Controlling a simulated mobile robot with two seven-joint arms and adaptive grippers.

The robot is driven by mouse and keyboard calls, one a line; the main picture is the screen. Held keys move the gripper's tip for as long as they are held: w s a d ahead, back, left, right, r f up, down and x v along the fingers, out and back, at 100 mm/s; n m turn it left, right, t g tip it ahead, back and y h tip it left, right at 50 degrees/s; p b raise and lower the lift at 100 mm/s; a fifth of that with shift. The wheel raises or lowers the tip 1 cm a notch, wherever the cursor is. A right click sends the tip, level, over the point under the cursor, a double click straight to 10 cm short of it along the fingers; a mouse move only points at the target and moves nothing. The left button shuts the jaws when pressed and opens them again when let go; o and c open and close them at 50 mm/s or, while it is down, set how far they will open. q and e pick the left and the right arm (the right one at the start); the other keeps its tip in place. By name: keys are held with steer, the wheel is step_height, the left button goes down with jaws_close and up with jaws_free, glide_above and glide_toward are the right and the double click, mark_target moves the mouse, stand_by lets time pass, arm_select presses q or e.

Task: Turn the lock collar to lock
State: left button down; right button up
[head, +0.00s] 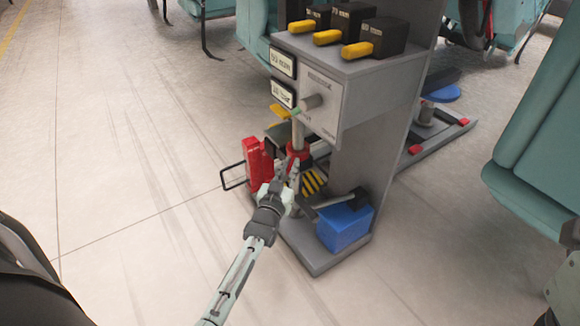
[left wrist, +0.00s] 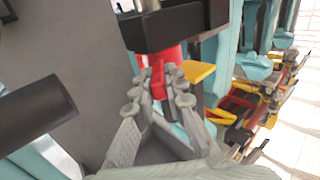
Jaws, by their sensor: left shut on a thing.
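The lock collar is a red ring (head: 298,150) low on the upright grey post, under the panel with a grey knob. My left gripper (head: 291,172) reaches up to it from below. In the left wrist view, my left gripper (left wrist: 162,88) is shut on a red tab of the collar (left wrist: 157,74), and its fingers hide part of it. A dark block sits just above the collar there. How far the collar is turned cannot be told. My right gripper is not in view.
A red device (head: 257,162) with a black wire handle stands left of the collar. A black-and-yellow striped part (head: 314,181) and a blue box (head: 344,226) stand close on the right. Yellow-handled black blocks (head: 373,38) top the grey stand. Open floor lies left.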

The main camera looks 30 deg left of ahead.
arm_select(q)
steer(key=c, duration=1.6)
jaws_free()
steer(key=shift+d, duration=0.1)
steer(key=shift+o, duration=0.2)
steer(key=shift+r, duration=0.1)
step_height(320, 180, up, 10)
steer(key=shift+f, duration=0.15)
steer(key=shift+c, duration=0.6)
